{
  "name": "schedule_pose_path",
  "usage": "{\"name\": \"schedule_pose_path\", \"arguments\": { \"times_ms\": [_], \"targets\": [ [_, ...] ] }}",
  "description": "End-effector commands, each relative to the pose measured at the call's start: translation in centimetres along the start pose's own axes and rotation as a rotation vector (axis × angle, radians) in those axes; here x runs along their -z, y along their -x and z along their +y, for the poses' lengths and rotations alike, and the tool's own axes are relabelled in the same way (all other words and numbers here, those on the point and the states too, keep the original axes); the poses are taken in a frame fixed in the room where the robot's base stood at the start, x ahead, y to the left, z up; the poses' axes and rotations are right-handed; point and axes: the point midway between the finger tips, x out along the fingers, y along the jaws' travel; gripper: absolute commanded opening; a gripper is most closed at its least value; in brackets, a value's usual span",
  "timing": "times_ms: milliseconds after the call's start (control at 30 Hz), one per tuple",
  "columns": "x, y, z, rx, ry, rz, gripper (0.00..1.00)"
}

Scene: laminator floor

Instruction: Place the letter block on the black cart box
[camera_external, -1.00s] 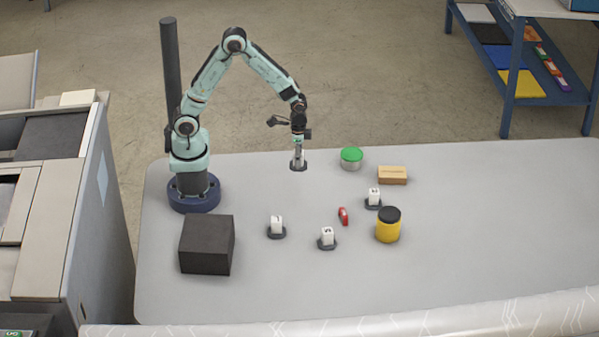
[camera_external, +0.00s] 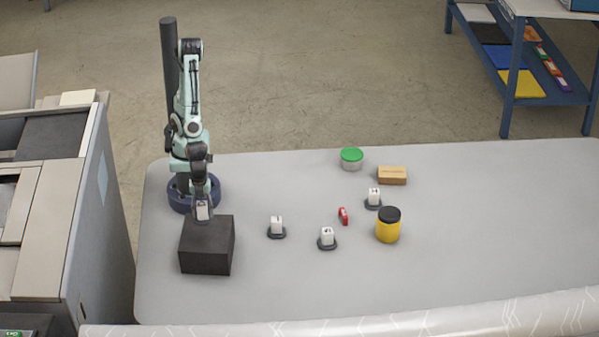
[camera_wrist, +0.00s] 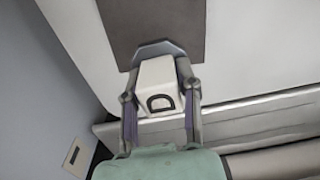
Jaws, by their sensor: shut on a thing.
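The black cart box (camera_external: 208,257) stands at the left front of the grey table, and its dark top also shows in the wrist view (camera_wrist: 155,22). My gripper (camera_external: 203,212) is over the back edge of the box. In the wrist view my gripper (camera_wrist: 160,100) is shut on a white letter block (camera_wrist: 157,88) marked with a "D", with a dark grey base at its far end. I cannot tell whether the base touches the box. Other white blocks on dark bases stand on the table: one (camera_external: 276,225) right of the box, one (camera_external: 327,236) further right, one (camera_external: 374,197) behind.
A red item (camera_external: 343,216), a yellow jar with black lid (camera_external: 388,228), a green-lidded tin (camera_external: 351,159) and a tan box (camera_external: 392,175) stand to the right. A grey machine (camera_external: 60,220) borders the table's left side. The right of the table is clear.

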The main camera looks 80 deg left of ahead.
Motion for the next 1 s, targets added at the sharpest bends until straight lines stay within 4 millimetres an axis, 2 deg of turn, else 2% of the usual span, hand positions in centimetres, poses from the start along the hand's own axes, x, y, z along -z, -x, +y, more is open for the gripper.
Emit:
{"name": "schedule_pose_path", "arguments": {
  "times_ms": [100, 467, 867, 900, 967, 1000],
  "targets": [
    [-0.1, -2.2, 0.3, -0.002, -0.008, -0.005, 0.0],
    [-0.1, -6.9, 0.1, -0.001, -0.004, -0.005, 0.0],
    [0.0, -7.5, 0.1, 0.0, -0.003, -0.001, 0.0],
    [0.0, -7.6, 0.1, 0.0, -0.003, -0.001, 0.38],
    [0.0, -7.6, 0.1, 0.0, -0.003, -0.001, 0.57],
    [0.0, -7.5, 0.1, 0.0, -0.003, -0.001, 0.58]
  ]
}}
